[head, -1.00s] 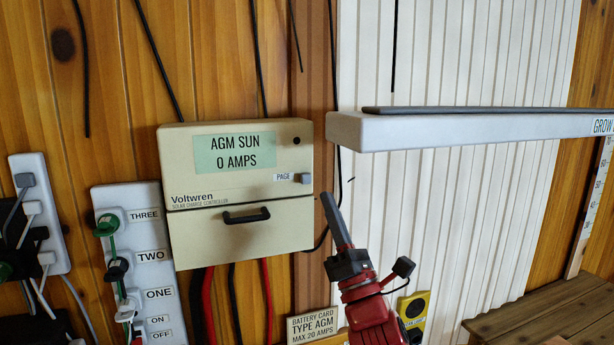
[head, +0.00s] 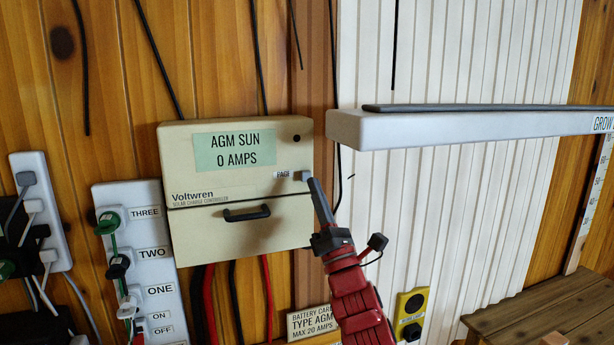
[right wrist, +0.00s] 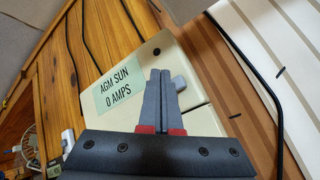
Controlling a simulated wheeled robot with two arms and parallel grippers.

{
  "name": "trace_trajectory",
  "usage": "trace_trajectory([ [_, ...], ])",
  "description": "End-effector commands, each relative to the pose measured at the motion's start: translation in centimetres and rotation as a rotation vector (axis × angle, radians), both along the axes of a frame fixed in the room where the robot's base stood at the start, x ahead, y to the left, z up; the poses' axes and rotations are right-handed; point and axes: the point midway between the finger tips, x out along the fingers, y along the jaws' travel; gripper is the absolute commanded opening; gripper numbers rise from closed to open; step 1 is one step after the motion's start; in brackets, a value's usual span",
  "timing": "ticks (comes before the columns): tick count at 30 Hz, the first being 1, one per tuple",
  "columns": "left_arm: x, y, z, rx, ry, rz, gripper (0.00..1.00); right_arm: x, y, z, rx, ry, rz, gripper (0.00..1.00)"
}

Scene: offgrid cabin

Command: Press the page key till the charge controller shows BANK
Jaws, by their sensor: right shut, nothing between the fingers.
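The beige Voltwren charge controller (head: 240,225) is on the wood wall. Its green display (head: 235,148) reads AGM SUN, 0 AMPS, and the display also shows in the right wrist view (right wrist: 119,88). The grey page key (head: 302,176) is at the case's right side, beside the PAGE label; it also shows in the right wrist view (right wrist: 179,83). My right gripper (head: 312,182) is shut and empty, its tips just beside and slightly below the key. In the right wrist view the shut fingers (right wrist: 160,76) point just left of the key. I cannot tell whether they touch it. My left gripper is not in view.
A grey-white shelf-like lamp (head: 450,128) juts out at right, above my right arm. A switch panel (head: 150,255) with labelled positions is left of the controller. Black and red cables run below the case. A wooden bench (head: 530,305) stands lower right.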

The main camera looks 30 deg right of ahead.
Motion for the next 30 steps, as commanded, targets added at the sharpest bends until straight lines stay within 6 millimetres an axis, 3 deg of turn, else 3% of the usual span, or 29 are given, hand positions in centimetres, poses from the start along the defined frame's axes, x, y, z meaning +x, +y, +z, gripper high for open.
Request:
trace_trajectory([
  [1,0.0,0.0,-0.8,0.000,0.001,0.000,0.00,0.5,0.0,-0.4,-0.002,-0.001,0.000,0.00],
  [8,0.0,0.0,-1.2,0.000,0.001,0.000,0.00,1.8,-0.5,-0.2,0.001,0.000,-0.002,0.00],
  [30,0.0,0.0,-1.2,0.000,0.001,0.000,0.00,1.9,-0.5,-0.1,0.001,-0.001,-0.001,0.00],
])
